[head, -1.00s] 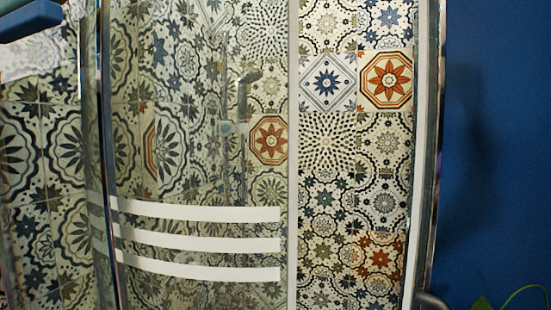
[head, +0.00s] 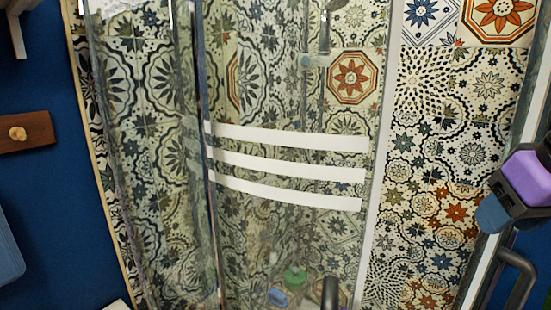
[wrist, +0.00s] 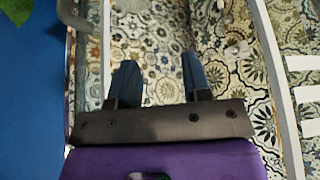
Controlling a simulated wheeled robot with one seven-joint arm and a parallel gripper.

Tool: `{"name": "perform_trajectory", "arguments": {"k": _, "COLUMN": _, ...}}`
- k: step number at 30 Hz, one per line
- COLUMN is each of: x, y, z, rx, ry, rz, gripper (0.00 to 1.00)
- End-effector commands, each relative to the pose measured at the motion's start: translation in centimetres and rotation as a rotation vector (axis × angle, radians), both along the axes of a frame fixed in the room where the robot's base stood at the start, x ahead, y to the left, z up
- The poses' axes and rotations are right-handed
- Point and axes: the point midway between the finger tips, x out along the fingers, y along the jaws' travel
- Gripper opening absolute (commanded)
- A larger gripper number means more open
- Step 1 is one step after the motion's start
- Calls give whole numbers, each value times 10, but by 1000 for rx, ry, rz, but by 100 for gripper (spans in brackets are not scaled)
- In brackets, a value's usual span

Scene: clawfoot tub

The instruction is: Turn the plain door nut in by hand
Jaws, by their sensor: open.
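The glass shower door (head: 270,100) is curved, metal-framed and crossed by three white stripes. It stands in front of patterned tiles. I cannot make out a plain door nut in either view. A dark curved handle (head: 515,275) shows at the lower right of the head view, and another handle (head: 331,292) at the bottom edge. My gripper (head: 493,213) is at the right edge of the head view, just above the right handle. In the wrist view its two blue fingers (wrist: 160,80) are apart with nothing between them, over the glass and tiles.
A bottle with a green cap (head: 294,276) and a blue item (head: 277,297) stand low behind the glass. A wooden board with a round peg (head: 17,133) is on the blue wall at the left. Metal frame posts (head: 209,200) edge the glass.

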Motion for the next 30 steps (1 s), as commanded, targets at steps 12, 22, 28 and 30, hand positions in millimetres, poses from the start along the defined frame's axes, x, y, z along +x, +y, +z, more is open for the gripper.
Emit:
{"name": "perform_trajectory", "arguments": {"k": 12, "x": -5, "y": 0, "z": -14, "rx": -9, "ry": 23, "rz": -18, "gripper": 47}}
{"name": "perform_trajectory", "arguments": {"k": 22, "x": 11, "y": 5, "z": 46, "rx": -12, "ry": -93, "rz": 76, "gripper": 47}}
{"name": "perform_trajectory", "arguments": {"k": 28, "x": 24, "y": 6, "z": 159, "rx": -3, "ry": -307, "rz": 221, "gripper": 47}}
{"name": "perform_trajectory", "arguments": {"k": 30, "x": 24, "y": 2, "z": 199, "rx": 5, "ry": -381, "rz": 263, "gripper": 47}}
